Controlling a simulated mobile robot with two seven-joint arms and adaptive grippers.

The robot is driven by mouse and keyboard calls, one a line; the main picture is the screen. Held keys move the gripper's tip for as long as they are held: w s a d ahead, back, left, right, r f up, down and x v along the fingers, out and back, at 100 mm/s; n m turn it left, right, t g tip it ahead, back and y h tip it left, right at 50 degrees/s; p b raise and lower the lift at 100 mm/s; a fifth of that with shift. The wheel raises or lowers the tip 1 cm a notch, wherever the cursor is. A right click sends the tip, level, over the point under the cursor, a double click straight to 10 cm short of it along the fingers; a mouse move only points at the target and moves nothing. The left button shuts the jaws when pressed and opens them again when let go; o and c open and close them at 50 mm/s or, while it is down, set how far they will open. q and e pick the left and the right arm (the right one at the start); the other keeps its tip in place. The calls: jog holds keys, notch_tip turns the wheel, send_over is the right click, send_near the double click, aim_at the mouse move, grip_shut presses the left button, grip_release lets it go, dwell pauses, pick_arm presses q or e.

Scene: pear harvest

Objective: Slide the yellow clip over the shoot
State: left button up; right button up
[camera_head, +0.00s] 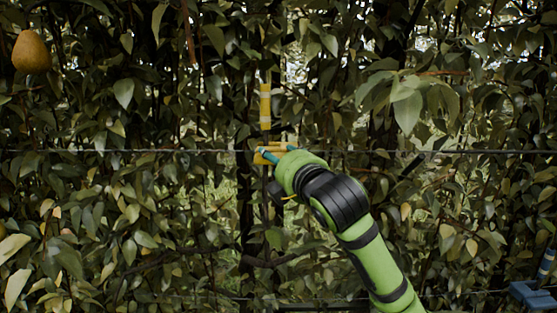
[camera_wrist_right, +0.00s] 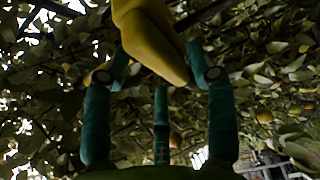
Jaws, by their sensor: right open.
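In the head view my right arm comes up from the lower right, and its right gripper (camera_head: 283,152) is at the trellis wire. A yellow piece, which looks like the clip (camera_head: 265,157), shows at the fingertips. In the right wrist view a large yellow body (camera_wrist_right: 150,38), likely the same clip, lies across the top between the teal fingers of my right gripper (camera_wrist_right: 157,65). The gripper is open; the right fingertip looks close to the yellow body, but contact is unclear. I cannot pick out the shoot for sure among the leaves. My left gripper is not in view.
A yellow-banded upright (camera_head: 265,105) stands just above the gripper. A thin wire (camera_head: 130,151) crosses the dense foliage. A pear (camera_head: 31,52) hangs at the upper left. A blue object (camera_head: 532,295) is at the lower right edge. Leaves crowd the gripper.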

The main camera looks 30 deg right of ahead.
jog(key=s+a, duration=0.1)
jog(key=s, duration=0.6)
jog(key=shift+a, duration=0.25)
